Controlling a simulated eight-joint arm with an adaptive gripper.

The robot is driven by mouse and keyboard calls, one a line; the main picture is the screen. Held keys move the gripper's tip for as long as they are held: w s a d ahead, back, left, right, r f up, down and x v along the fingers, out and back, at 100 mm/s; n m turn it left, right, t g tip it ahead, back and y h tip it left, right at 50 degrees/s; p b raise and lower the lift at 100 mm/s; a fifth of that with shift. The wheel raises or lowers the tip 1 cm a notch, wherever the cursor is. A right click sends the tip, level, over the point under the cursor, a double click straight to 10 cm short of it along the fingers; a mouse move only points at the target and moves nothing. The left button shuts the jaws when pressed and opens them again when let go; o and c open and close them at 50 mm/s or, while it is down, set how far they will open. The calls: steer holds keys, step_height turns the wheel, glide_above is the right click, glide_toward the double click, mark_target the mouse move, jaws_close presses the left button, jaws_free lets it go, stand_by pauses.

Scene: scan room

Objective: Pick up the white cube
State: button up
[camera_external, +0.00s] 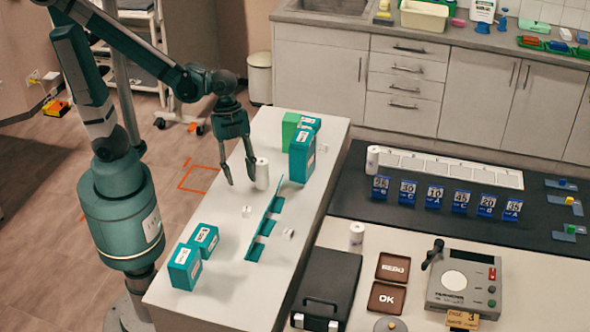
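Two small white block-like things lie on the white table (222,285). One white block (246,211) is left of a teal slotted rack, and the other white block (288,233) is to its right. They are too small to tell which is the white cube. My gripper (241,182) points down over the table with its two fingers spread and nothing visible between them. It is above and slightly left of the left block in the picture. A white cylinder (262,174) stands just right of the right finger; I cannot tell whether they touch.
The teal rack (265,222) lies mid-table. Teal boxes (185,267) stand at the near left, and a tall teal box (301,156) and a green box (290,130) at the far end. The near middle of the table is clear. A dark counter with blue number tags is to the right.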

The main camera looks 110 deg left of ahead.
mark_target(247, 209)
steer(key=shift+w+a+f+m+g+h, duration=0.25)
steer(key=shift+a+f+m+h, duration=0.05)
steer(key=shift+f+m, duration=0.55)
steer(key=shift+w+a+f+m+g+h, duration=0.2)
steer(key=shift+w+a+f+m+h, duration=0.1)
steer(key=shift+f+m, duration=0.55)
steer(key=shift+w+a+f+m+g+h, duration=0.2)
steer(key=shift+a+f+m+g+h, duration=0.1)
steer(key=shift+f+m, duration=0.5)
steer(key=shift+f, duration=0.15)
steer(key=shift+x, duration=1.25)
steer(key=shift+d, duration=0.1)
steer(key=shift+b+x, duration=0.6)
steer(key=shift+x, duration=2.05)
steer(key=shift+s, duration=0.1)
steer(key=shift+c, duration=0.3)
steer(key=c, duration=0.8)
